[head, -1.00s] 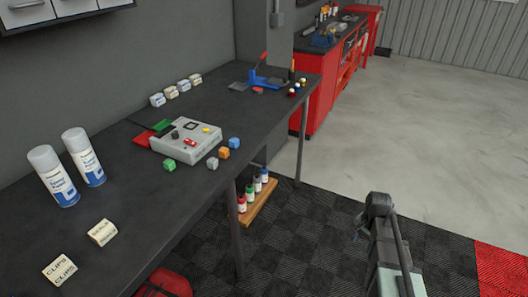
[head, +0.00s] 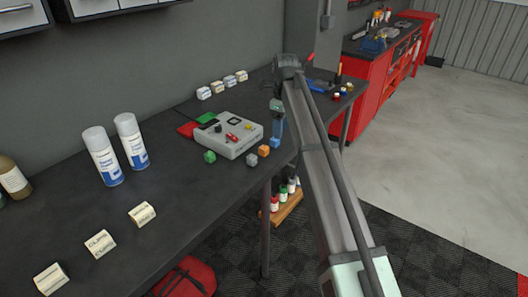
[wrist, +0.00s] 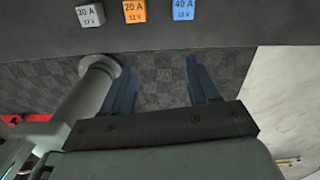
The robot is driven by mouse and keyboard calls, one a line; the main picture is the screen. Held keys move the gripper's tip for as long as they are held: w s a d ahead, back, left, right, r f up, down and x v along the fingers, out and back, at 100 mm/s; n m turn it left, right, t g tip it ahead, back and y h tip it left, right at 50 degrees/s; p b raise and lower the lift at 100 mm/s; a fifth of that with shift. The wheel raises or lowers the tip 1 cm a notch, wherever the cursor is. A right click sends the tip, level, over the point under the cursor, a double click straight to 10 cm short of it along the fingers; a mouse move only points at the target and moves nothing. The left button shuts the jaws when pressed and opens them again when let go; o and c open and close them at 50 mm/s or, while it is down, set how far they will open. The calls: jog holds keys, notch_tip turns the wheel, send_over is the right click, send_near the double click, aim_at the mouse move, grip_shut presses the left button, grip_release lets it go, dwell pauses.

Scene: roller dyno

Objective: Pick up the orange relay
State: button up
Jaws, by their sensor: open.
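The orange relay (head: 263,151) sits on the dark workbench near its front edge, between the grey relay (head: 251,160) and the blue relay (head: 275,142). In the wrist view, the orange relay (wrist: 134,10), marked 20 A, is at the top edge, with the grey 30 A relay (wrist: 90,15) to its left and the blue 40 A relay (wrist: 183,9) to its right. My gripper (wrist: 162,70) is open and empty, its blue fingers apart from the relays. The orange relay lies beyond the left finger. In the head view my gripper (head: 277,132) appears close to the blue relay.
A green relay (head: 209,157) sits by the grey control box (head: 229,134) behind the row. Spray cans (head: 102,155) and labelled boxes (head: 100,243) stand to the left on the bench (head: 180,200). Bottles on a wooden rack (head: 283,208) stand below the bench edge.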

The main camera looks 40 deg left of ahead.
notch_tip(320, 180, up, 5)
jog(key=m, duration=0.2)
send_over(264, 147)
jog(key=f, duration=0.7)
jog(key=shift+s+d+f, duration=0.1)
jog(key=shift+s+f, duration=0.15)
jog(key=shift+f, duration=0.1)
jog(key=shift+w+f, duration=0.2)
jog(key=shift+f, duration=2.7)
jog(key=shift+c, duration=0.3)
grip_shut()
